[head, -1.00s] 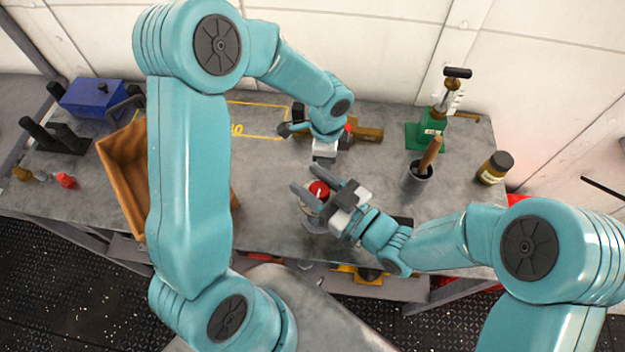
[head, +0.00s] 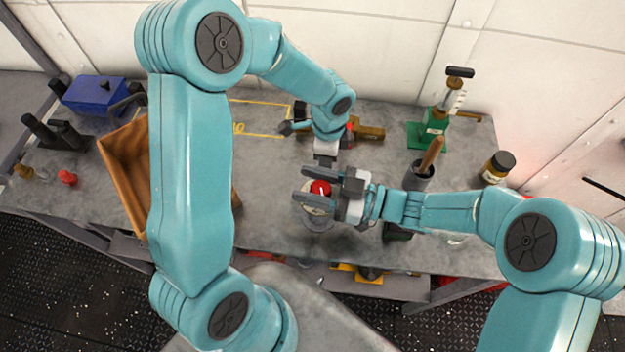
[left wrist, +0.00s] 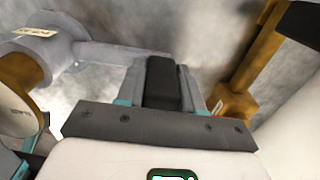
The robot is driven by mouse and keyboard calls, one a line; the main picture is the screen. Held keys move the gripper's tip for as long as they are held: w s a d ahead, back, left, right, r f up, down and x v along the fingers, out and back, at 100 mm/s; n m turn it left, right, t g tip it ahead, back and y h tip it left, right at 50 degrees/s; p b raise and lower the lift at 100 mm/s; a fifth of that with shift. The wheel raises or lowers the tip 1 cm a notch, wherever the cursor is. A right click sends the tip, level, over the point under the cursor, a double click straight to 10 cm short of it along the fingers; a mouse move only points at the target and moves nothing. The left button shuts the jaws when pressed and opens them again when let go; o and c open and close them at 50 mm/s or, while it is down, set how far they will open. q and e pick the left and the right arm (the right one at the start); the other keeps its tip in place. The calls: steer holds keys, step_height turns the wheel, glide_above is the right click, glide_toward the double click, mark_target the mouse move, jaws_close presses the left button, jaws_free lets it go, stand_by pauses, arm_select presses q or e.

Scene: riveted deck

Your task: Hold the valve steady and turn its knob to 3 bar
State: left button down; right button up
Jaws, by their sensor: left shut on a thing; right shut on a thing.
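The valve's red knob (head: 320,187) faces up near the middle of the bench and carries a white mark. My right gripper (head: 318,188) comes in from the right, a finger on each side of the knob, shut on it. My left gripper (head: 325,160) reaches down just behind the knob. In the left wrist view its jaws (left wrist: 163,85) are shut at the end of the valve's grey body (left wrist: 100,53); the exact contact is hidden. A brass part and a pale round face (left wrist: 15,110) show at the left there. The scale value is too small to read.
A brass fitting (head: 370,133) lies behind my left gripper. A green-based pump (head: 430,132), a dark pot (head: 419,178) with a wooden handle and a jar (head: 497,167) stand at the right. A wooden bin (head: 122,165) and blue box (head: 95,93) are at the left.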

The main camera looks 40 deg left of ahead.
steer(key=shift+s+d+r+n+g+h, duration=0.1)
steer(key=shift+n+g+h, duration=0.25)
steer(key=shift+n+g, duration=0.25)
steer(key=shift+s+n+g+h, duration=0.1)
steer(key=shift+n+g+h, duration=0.3)
steer(key=shift+g, duration=0.3)
steer(key=o, duration=1)
steer(key=v, duration=0.7)
steer(key=shift+w+d, duration=0.2)
steer(key=shift+w, duration=0.05)
